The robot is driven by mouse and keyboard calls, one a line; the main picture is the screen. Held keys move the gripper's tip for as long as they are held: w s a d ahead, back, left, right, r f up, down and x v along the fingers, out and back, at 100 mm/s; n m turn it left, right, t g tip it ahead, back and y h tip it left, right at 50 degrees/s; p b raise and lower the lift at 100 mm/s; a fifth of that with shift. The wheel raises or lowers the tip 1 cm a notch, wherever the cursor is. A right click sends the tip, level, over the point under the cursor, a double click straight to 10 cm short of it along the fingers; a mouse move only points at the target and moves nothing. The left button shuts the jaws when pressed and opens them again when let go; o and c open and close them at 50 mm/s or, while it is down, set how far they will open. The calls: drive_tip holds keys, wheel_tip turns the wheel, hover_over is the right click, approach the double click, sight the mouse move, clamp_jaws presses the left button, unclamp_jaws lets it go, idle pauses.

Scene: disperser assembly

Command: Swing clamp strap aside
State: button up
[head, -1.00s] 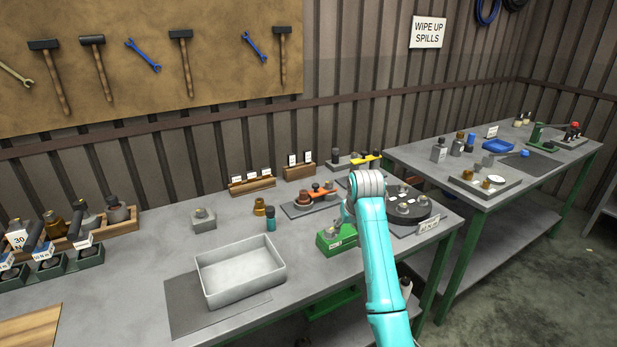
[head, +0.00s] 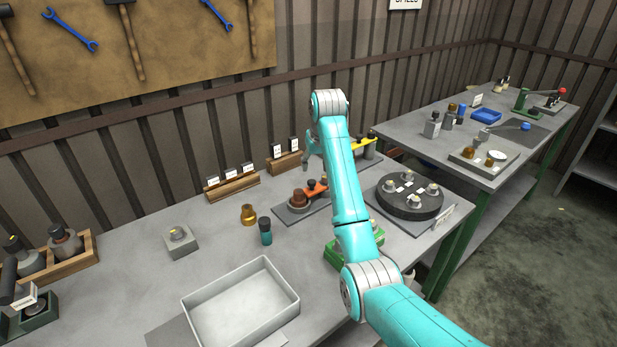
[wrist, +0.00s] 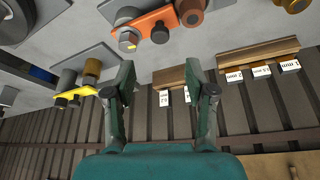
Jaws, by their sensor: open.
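I cannot tell which strap is the task's clamp strap. My gripper (wrist: 158,78) is open and empty, apart from both straps. In the head view, my arm hides most of the gripper and part of the orange strap's plate.
A black round turntable (head: 407,204) with several posts stands right of my arm. A green fixture (head: 338,254) is partly hidden beneath the arm. Wooden label holders (head: 232,185) stand along the back. A brass part (head: 248,214), a teal bottle (head: 265,231) and an empty tray (head: 240,305) are to the left.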

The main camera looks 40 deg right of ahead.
sight(312, 181)
drive_tip(key=x, duration=0.9)
drive_tip(key=shift+f, duration=0.25)
clamp_jaws()
